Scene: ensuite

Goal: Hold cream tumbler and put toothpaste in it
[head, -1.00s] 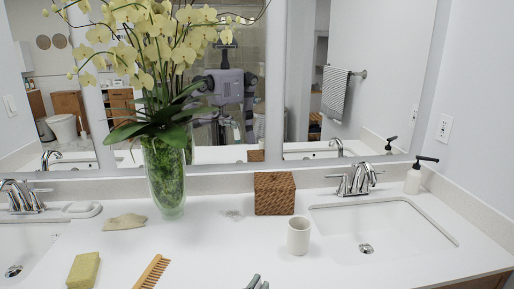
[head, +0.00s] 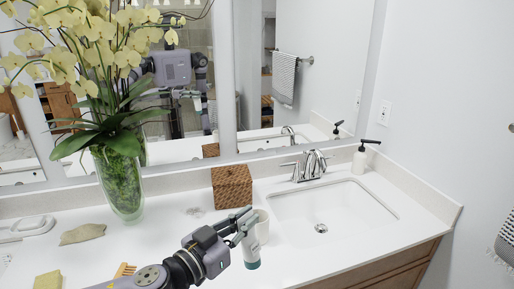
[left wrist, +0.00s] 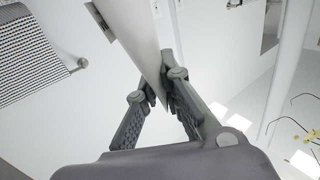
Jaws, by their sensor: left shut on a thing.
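The cream tumbler (head: 263,226) stands upright on the white counter, left of the sink in the head view. It is partly hidden behind my left gripper (head: 243,224). My left gripper is shut on the toothpaste (head: 250,251), a white tube with a dark green lower end that points down. The tube overlaps the front of the tumbler in the picture; I cannot tell whether they touch. In the left wrist view the pale tube (left wrist: 138,35) runs up from between the fingers (left wrist: 160,90). My right gripper is not in view.
A woven box (head: 232,187) stands just behind the tumbler. A glass vase with orchids (head: 121,184) is at the left. The sink (head: 335,212) and a soap dispenser (head: 360,160) are at the right. A comb (head: 124,270) and yellow soap bar (head: 48,281) lie in front.

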